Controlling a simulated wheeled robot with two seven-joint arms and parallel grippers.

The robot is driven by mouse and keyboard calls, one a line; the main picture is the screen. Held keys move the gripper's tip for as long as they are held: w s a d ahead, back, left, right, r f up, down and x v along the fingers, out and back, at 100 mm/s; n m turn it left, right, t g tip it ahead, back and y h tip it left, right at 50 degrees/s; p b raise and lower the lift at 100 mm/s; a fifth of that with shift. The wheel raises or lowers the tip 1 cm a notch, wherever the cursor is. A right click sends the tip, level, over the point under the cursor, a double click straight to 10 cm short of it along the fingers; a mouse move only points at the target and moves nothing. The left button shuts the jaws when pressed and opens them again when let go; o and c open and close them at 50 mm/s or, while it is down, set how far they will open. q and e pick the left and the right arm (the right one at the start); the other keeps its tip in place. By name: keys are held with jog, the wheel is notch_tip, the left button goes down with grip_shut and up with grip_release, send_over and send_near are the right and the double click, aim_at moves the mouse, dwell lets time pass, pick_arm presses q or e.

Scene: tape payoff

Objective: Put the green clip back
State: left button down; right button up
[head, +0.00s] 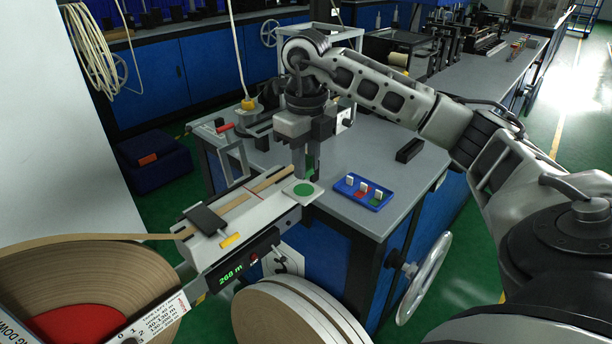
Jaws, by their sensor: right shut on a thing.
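My right gripper (307,172) points down above the near edge of the grey table, by the end of the white tape guide. It is shut on a small green thing, seemingly the green clip (311,174), mostly hidden by the fingers. Just below is a white square pad with a green disc (304,190); I cannot tell whether the clip touches it. To the right, a blue tray (347,195) lies on the table, holding small white upright pieces with red and green patches. My left gripper is not in view.
A tan tape strip (235,203) runs along the guide, under a dark clamp block (207,220). A large tape roll (90,285) stands at the lower left. A black block (409,150) lies beyond the tray. Bare table surrounds the tray.

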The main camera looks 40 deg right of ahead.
aim_at(306, 191)
jog(key=shift+w+d+f, duration=0.1)
jog(key=shift+w+f, duration=0.05)
jog(key=shift+f, duration=0.15)
jog(key=f, duration=0.3)
jog(key=shift+w+d+f, duration=0.15)
jog(key=shift+d, duration=0.05)
jog(key=shift+f, duration=0.15)
jog(key=shift+f, duration=0.2)
jog(key=o, duration=1)
jog(key=shift+r, duration=0.1)
